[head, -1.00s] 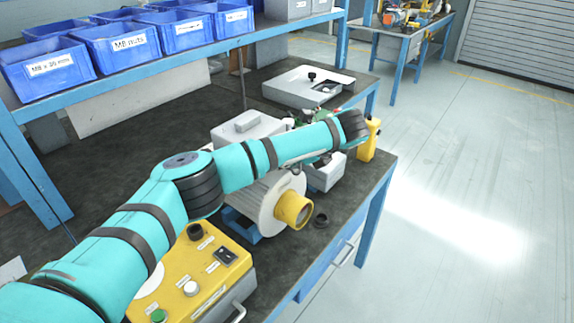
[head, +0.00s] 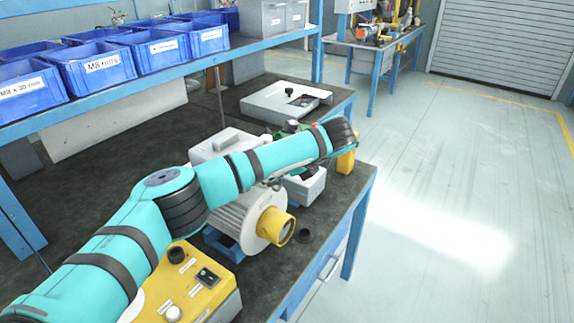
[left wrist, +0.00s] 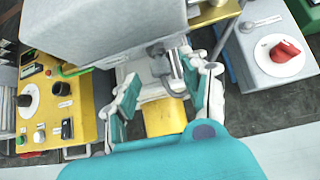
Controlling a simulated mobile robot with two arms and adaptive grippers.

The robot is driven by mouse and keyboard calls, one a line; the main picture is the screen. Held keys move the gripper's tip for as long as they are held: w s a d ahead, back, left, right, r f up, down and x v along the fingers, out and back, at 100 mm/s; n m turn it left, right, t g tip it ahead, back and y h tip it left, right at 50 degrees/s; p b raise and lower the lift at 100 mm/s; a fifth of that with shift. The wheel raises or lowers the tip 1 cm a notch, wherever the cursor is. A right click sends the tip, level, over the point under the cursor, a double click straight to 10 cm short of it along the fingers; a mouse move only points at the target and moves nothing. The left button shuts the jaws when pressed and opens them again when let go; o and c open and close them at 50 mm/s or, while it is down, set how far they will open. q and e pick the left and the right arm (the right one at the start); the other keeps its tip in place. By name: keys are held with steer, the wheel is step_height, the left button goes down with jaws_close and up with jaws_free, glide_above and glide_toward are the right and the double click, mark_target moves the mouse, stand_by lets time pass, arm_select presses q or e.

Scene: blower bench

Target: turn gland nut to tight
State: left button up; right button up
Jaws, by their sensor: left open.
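In the left wrist view my left gripper (left wrist: 168,85) is open, with one finger on each side of a small grey fitting (left wrist: 176,64) below the big grey box (left wrist: 110,25). This fitting may be the gland nut; I cannot tell for sure. No firm contact with it shows. My right gripper is in neither view.
A yellow control box (head: 190,285) stands in front of the blower. A grey box with a red knob (left wrist: 284,50) is at the wrist view's right. Blue bins (head: 97,70) fill the shelf; the right-hand floor is clear.

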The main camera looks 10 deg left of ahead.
arm_select(q)
steer(key=v, duration=0.9)
steer(key=shift+d+r, duration=0.2)
steer(key=shift+d, duration=0.05)
steer(key=shift+s, duration=0.1)
